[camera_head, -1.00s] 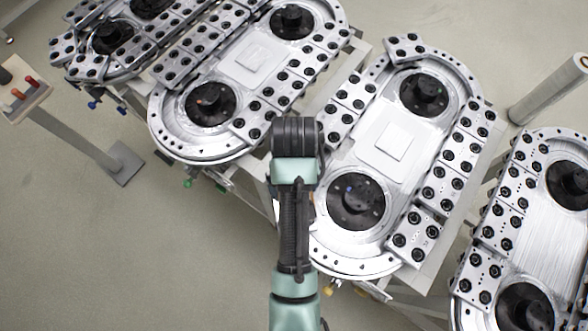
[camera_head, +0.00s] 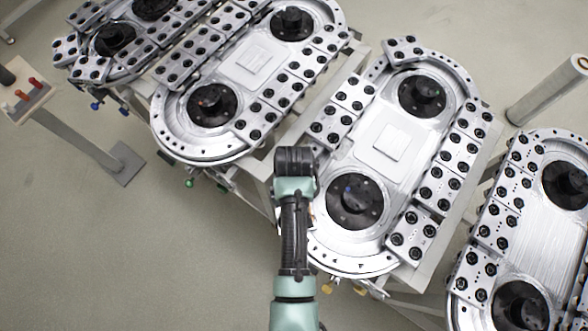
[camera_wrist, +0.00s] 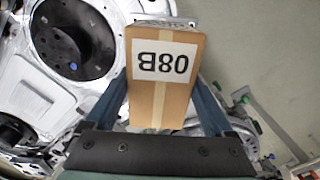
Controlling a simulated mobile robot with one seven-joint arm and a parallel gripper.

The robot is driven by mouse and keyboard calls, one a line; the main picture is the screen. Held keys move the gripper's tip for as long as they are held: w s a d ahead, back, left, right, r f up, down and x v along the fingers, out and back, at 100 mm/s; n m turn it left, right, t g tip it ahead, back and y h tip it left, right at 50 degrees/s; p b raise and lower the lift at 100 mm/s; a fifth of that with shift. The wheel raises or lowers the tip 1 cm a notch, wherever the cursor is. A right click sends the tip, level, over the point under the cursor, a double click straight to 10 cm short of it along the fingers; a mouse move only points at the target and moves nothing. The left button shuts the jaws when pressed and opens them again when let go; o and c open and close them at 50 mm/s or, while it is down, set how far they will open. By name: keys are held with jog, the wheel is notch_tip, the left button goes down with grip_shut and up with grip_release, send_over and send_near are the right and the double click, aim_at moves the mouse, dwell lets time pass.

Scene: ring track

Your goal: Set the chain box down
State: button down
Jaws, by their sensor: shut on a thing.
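In the wrist view a brown cardboard box (camera_wrist: 160,98) with a white label reading "08B", upside down in the picture, sits between the two fingers of my gripper (camera_wrist: 163,95). The dark blue fingers press on its left and right sides. In the head view my arm reaches up from the bottom and its wrist lies over the left edge of the middle ring track (camera_head: 350,258). My gripper and the box are hidden there behind the arm. I cannot tell whether the box touches anything beneath it.
Another ring track (camera_head: 222,145) lies to the upper left and a third (camera_head: 490,230) to the right. A post with a small panel (camera_head: 22,95) stands at the left. A grey cylinder post (camera_head: 545,92) is at the right. The floor (camera_head: 130,260) at lower left is clear.

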jog(key=shift+w, duration=0.1)
grip_release()
jog(key=shift+f, duration=0.1)
notch_tip(320, 180, up, 12)
jog(key=w+r+t, duration=0.9)
jog(key=w+r, duration=0.5)
jog(key=r, duration=0.2)
jog(key=w+r+m+t, duration=0.1)
jog(key=w+r+t, duration=0.15)
jog(key=r, duration=0.55)
jog(key=w+r+t, duration=0.2)
jog(key=r+t, duration=0.1)
jog(key=r, duration=0.5)
jog(key=s+r+t, duration=0.4)
jog(key=s+r, duration=0.1)
jog(key=r, duration=0.5)
jog(key=s+r+t, duration=0.4)
jog(key=s+r, duration=0.1)
jog(key=r, duration=0.6)
jog(key=s+r+m+t, duration=0.1)
jog(key=s+r+t, duration=0.3)
jog(key=r, duration=0.6)
jog(key=shift+s+r+t+b, duration=0.35)
jog(key=shift+s+t, duration=0.05)
jog(key=shift+t, duration=0.05)
